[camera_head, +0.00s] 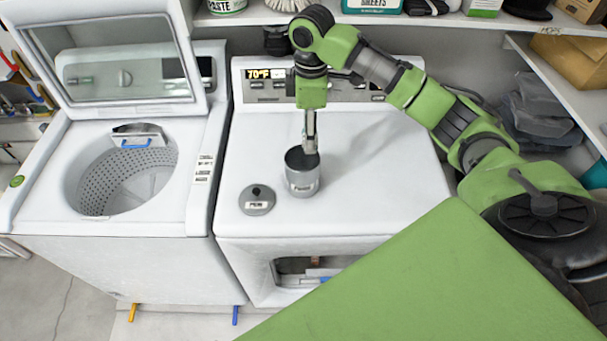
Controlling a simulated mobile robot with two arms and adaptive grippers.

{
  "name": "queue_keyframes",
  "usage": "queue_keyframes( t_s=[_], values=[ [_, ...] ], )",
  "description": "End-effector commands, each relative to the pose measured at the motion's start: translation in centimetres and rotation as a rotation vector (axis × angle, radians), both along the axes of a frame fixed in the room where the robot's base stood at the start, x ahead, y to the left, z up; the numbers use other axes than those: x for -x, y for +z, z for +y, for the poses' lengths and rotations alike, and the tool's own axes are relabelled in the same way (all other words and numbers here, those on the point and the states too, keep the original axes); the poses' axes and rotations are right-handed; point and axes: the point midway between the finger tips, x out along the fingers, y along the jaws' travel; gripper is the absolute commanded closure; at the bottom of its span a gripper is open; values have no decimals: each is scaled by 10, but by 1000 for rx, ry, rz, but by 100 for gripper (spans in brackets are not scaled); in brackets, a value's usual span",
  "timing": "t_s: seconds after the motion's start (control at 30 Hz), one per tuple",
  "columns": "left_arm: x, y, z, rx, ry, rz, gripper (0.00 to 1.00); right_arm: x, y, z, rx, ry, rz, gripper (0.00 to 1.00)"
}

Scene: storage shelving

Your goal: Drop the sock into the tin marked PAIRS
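A small grey metal tin (302,177) stands upright and open on top of the white dryer. The label on its front is too small to read surely. A round grey lid (257,201) with a dark knob and a label lies flat to its left. My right gripper (311,148) points down, with its fingertips at the tin's mouth. Its fingers look close together from this side, but I cannot tell whether they hold anything. The tin's inside looks dark, and I cannot make out a sock there. My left gripper is not in view.
An open-lidded washer (200,150) stands to the left, its drum exposed. The dryer top (390,185) is clear to the right of the tin. Behind is a control panel (268,84) and a shelf with containers. A right-hand shelf holds a cardboard box (572,62).

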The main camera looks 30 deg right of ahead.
Motion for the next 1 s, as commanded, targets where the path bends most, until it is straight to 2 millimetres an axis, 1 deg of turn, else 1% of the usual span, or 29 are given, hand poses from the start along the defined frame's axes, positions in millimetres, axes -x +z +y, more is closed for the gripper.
queue_keyframes(
  t_s=[0.17, 0.2, 0.23, 0.27, 0.57, 0.67, 0.77, 0.87, 1.0],
  values=[
    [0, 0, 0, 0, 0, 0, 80, 0, 0, 0, 0, 0, 0, 67],
    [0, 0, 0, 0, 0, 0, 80, 0, 0, 0, 0, 0, 0, 44],
    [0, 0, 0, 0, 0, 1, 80, 0, 0, 0, 0, 0, 0, 37],
    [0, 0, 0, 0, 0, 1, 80, 0, 0, 0, 0, 0, 0, 33],
    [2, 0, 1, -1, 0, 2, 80, 0, 1, 0, 0, 0, 0, 33],
    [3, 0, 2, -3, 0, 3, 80, -1, 5, 0, -1, 0, -3, 33],
    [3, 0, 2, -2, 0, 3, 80, -1, 16, 0, -2, 1, -3, 33],
    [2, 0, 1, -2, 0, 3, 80, -2, 36, 0, -1, 1, -6, 33],
    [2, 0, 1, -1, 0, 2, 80, -2, 69, -1, 1, 0, -5, 33]
  ],
)
